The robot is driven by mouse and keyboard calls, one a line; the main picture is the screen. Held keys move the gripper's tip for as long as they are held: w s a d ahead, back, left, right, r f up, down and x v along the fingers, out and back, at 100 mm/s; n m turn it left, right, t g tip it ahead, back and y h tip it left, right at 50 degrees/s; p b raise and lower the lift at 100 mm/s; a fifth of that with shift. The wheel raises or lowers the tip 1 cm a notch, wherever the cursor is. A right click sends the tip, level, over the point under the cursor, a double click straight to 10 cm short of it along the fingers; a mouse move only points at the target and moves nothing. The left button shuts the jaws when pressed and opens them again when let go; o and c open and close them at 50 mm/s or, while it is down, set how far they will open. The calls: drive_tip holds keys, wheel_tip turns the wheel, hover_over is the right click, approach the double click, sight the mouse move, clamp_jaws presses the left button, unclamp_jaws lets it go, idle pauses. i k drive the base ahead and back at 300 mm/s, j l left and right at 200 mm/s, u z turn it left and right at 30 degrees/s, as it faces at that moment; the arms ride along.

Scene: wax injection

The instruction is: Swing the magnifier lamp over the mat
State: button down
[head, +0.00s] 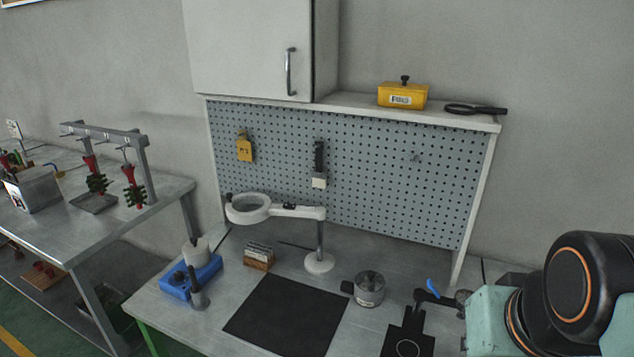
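The magnifier lamp stands on the bench, with its round white base (319,263) and upright post behind the mat. Its white ring head (248,208) is held out to the left on a horizontal arm, over the back left of the bench. The ring is behind and left of the mat, not above it. The black mat (287,316) lies flat and bare at the front middle of the bench. My gripper is not identifiable in the head view; only dark, orange-ringed links of my arm show at the lower right.
A metal pot (369,289) stands right of the mat. A blue tray (190,278) with a white pot is at left. A small card block (259,256) sits near the lamp base. Teal equipment (490,320) is at right. The pegboard (370,180) rises behind.

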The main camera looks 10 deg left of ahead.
sight(267, 209)
drive_tip(key=i+j, duration=0.1)
drive_tip(key=j, duration=0.85)
drive_tip(key=i+j, duration=0.15)
drive_tip(key=j, duration=0.3)
drive_tip(key=i+j, duration=0.1)
drive_tip(key=j, duration=0.35)
drive_tip(key=i+j, duration=0.1)
drive_tip(key=j, duration=0.35)
